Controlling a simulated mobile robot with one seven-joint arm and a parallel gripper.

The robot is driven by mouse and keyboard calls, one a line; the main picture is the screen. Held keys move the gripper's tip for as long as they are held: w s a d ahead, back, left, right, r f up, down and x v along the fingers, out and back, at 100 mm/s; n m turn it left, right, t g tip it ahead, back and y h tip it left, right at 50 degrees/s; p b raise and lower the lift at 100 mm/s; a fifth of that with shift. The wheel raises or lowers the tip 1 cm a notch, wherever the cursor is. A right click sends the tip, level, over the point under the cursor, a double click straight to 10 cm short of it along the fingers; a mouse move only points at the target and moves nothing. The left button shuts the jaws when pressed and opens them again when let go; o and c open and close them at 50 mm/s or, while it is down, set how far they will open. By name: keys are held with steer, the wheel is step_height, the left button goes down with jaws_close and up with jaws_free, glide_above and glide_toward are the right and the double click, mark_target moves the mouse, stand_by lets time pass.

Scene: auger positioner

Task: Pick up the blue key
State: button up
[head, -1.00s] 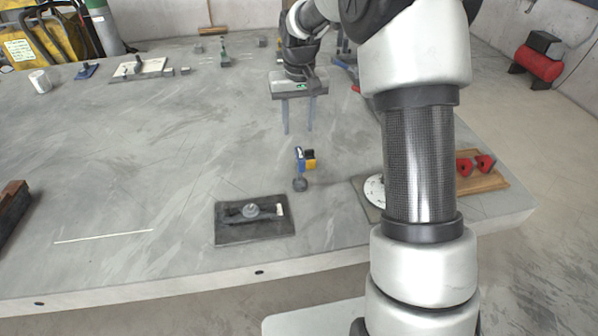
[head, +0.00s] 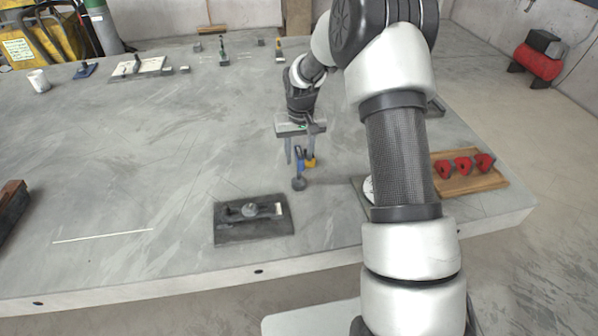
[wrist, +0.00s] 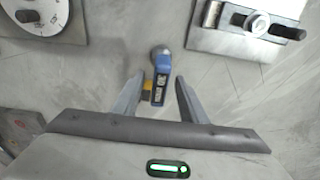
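The blue key (wrist: 161,80) has a blue body, a yellow part on its left in the wrist view and a round grey end. In the head view the blue key (head: 300,166) stands on the table, partly hidden by my gripper. My gripper (wrist: 158,85) is open, with one finger on each side of the key's near part in the wrist view. In the head view my gripper (head: 299,152) is low over the key, pointing down. I cannot tell whether either finger touches it; the left one is close to the yellow part.
A dark plate with a bolt (head: 254,221) lies in front of the key. A white dial on a plate (wrist: 41,14) and a wooden tray with red knobs (head: 467,183) are to the right in the head view. The table's left middle is clear.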

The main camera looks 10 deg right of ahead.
jaws_close()
steer(key=shift+r, duration=0.1)
